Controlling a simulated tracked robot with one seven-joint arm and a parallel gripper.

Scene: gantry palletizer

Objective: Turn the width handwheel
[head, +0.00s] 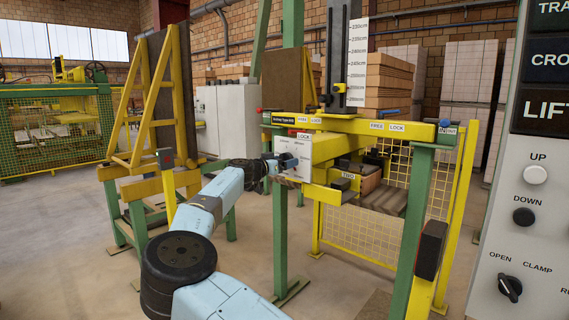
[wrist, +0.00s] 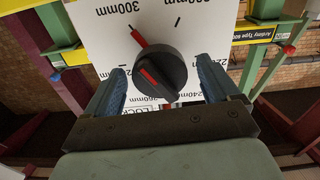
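In the wrist view, a round black knob with a red mark (wrist: 162,58), apparently the width handwheel, sits on a white plate (wrist: 105,20) with an upside-down millimetre scale. A red pointer beside the knob extends toward the 300mm label. My gripper (wrist: 161,80) is open, one blue finger on each side of the knob, with a small gap visible on both sides. In the head view, my gripper (head: 284,162) is at the white panel (head: 300,147) on the yellow and green machine. There the arm end hides the knob.
A yellow beam with FREE and LOCK labels (head: 370,126) runs above and right of the panel. A green post (head: 414,215) stands to the right. A grey control panel (head: 520,240) fills the right edge. The floor at left (head: 60,240) is clear.

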